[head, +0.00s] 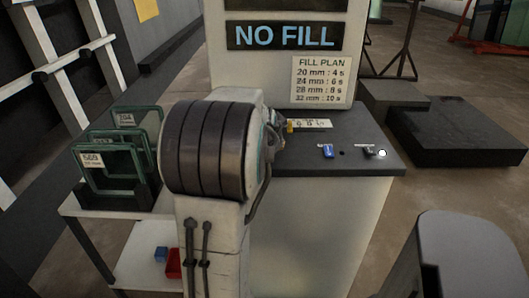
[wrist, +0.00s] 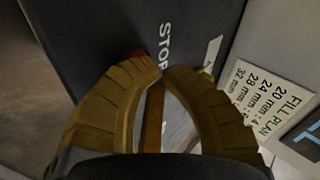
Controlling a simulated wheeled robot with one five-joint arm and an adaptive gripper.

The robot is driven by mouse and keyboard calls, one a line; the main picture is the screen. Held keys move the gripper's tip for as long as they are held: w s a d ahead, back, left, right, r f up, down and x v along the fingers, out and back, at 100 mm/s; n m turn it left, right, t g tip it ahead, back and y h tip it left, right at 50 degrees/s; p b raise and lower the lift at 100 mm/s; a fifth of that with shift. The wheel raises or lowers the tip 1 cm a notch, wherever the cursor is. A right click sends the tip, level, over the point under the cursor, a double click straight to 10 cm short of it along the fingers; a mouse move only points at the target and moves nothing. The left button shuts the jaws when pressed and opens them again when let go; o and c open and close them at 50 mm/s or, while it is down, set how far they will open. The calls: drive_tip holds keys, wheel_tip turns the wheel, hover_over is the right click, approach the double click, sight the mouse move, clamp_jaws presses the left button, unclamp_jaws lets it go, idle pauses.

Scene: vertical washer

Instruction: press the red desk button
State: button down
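The red desk button (wrist: 138,54) shows in the wrist view as a small red patch just beyond my left fingertip. Most of it is hidden by that finger, and I cannot tell whether they touch. White STOP lettering (wrist: 165,42) is on the dark desk top beside it. In the head view my arm hides the button and most of my gripper; the dark desk top (head: 345,165) shows to the right.
A sign panel reading NO FILL (head: 285,36) and a fill plan sheet (head: 321,80) rise behind the desk. Blue-marked pieces (head: 327,151) and a white light (head: 382,153) sit on its right part. A rack of glass panes (head: 118,160) stands left on a cart.

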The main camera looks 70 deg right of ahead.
drive_tip(key=shift+r+p, duration=0.6)
drive_tip(key=shift+r, duration=0.3)
drive_tip(key=shift+r+p, duration=1.85)
drive_tip(key=shift+r, duration=0.7)
drive_tip(key=shift+n, duration=0.3)
